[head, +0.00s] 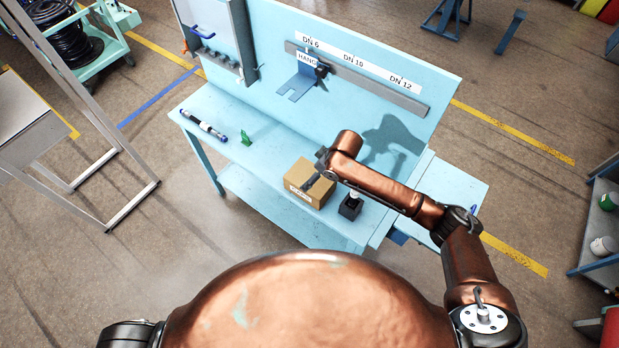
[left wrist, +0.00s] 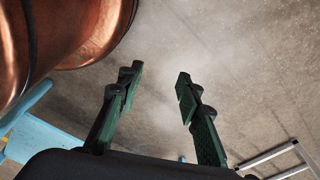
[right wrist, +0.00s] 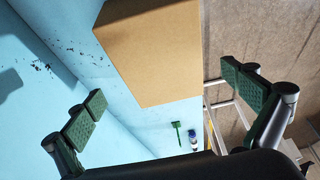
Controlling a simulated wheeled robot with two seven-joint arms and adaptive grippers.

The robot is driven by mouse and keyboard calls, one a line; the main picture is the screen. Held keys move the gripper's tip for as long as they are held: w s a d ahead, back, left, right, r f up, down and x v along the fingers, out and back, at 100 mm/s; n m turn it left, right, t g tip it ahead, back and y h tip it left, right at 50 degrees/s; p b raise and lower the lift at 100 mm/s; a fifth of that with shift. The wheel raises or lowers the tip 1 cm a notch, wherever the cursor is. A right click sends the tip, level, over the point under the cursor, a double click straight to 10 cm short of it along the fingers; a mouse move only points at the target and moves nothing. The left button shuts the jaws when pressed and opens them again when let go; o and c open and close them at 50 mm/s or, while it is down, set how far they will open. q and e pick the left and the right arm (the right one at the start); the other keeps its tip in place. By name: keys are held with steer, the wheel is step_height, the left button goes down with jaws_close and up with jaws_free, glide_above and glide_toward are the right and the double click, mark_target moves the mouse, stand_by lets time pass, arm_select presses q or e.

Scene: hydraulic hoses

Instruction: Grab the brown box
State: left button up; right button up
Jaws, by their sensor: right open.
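The brown box (head: 298,196) sits on the light blue workbench (head: 262,122), near its front edge, with a white label on its front. My right gripper (head: 316,172) is just above the box and partly hides its top. In the right wrist view the box (right wrist: 152,55) shows ahead of the open right gripper (right wrist: 166,93), between the lines of its two fingers, with nothing held. Whether a finger touches the box I cannot tell. My left gripper (left wrist: 157,85) is open and empty over bare floor, and the head view does not show its fingers.
A small black holder (head: 350,207) stands on the bench right of the box. A green piece (head: 246,138) and a dark hose with blue ends (head: 204,126) lie to the left. A blue bracket (head: 299,83) hangs on the back panel. The bench between the green piece and box is clear.

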steer(key=x, duration=0.4)
steer(key=shift+p, duration=0.4)
steer(key=shift+x, duration=1.2)
steer(key=c, duration=0.9)
steer(key=shift+s, duration=0.1)
steer(key=c, duration=1.1)
arm_select(q)
steer(key=shift+s+r, duration=0.2)
steer(key=shift+s, duration=0.35)
steer(key=shift+s+r, duration=0.2)
steer(key=shift+s, duration=0.3)
arm_select(e)
steer(key=shift+r, duration=0.1)
